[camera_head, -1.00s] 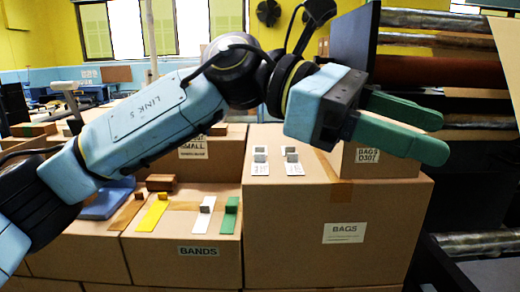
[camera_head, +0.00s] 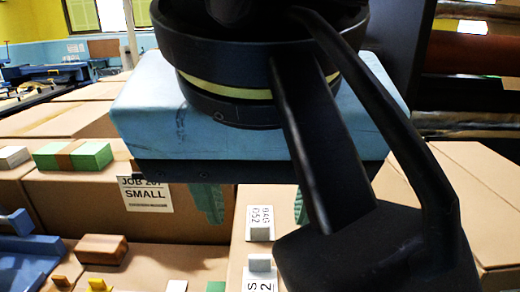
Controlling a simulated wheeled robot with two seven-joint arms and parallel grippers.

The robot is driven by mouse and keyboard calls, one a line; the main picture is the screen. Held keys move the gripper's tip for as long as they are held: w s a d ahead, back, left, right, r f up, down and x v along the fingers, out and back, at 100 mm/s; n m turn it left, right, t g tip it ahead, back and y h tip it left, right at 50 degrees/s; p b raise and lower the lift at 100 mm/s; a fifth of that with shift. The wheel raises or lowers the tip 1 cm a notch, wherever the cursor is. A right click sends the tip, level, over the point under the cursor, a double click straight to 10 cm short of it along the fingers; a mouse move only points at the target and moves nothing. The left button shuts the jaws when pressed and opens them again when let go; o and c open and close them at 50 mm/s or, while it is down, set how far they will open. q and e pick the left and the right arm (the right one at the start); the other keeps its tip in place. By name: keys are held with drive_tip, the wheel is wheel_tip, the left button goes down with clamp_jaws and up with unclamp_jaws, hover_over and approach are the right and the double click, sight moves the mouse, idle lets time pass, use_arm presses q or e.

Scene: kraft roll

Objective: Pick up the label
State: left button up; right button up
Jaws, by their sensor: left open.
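A small white label (camera_head: 260,214) with dark print lies on top of a cardboard box, with a pale block at its near end. A second white label (camera_head: 260,286) with a similar pale block (camera_head: 259,262) lies nearer and is partly cut off by the lower edge. My left gripper (camera_head: 256,205) is pointing down, its two green fingers spread wide apart. In the picture the first label shows between the fingers; whether the fingertips are level with it I cannot tell. The right finger is mostly hidden behind my dark arm parts. My right gripper is out of view.
Cardboard boxes surround the labels, one marked SMALL (camera_head: 146,194). A brown block (camera_head: 101,249), yellow pieces (camera_head: 99,285), a green and brown block (camera_head: 74,156) and a blue object (camera_head: 25,258) lie to the left. Dark shelving with rolls (camera_head: 470,52) stands at the right.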

sight(260, 289)
use_arm(q)
drive_tip(key=b+x, duration=0.3)
drive_tip(key=x, duration=0.3)
drive_tip(key=shift+s+b, duration=0.2)
drive_tip(key=shift+b, duration=0.1)
drive_tip(key=shift+w+f, duration=0.2)
drive_tip(key=shift+f, duration=0.2)
drive_tip(key=shift+f+b, duration=0.15)
drive_tip(key=shift+b, duration=0.2)
drive_tip(key=b+x, duration=0.3)
drive_tip(key=x, duration=0.2)
drive_tip(key=shift+w, duration=0.1)
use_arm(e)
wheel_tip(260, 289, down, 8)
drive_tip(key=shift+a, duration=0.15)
use_arm(q)
drive_tip(key=c, duration=1.1)
